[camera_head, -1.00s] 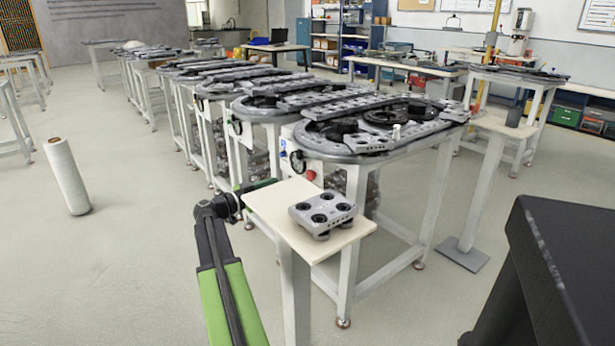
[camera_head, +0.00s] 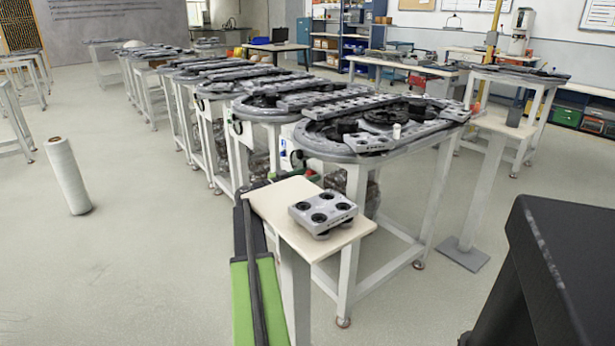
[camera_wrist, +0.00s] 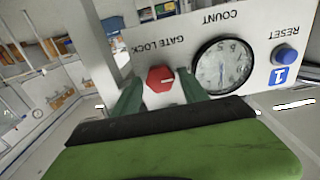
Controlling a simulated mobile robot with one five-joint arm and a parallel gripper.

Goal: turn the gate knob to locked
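The red gate knob (camera_wrist: 160,78) sits on a pale panel under the upside-down label GATE LOCK in the wrist view. A short white mark on its face lies roughly level, towards the right. My gripper (camera_wrist: 160,79) has its two green fingers on either side of the knob, with narrow gaps visible, so it looks open. I cannot tell how far the fingertips reach past the knob's face. In the head view my gripper (camera_head: 300,175) is at the panel (camera_head: 287,150) on the near track table's end; the knob is mostly hidden there.
A round dial (camera_wrist: 222,66) marked COUNT and a blue RESET button (camera_wrist: 285,54) sit beside the knob. Open floor lies to the left.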

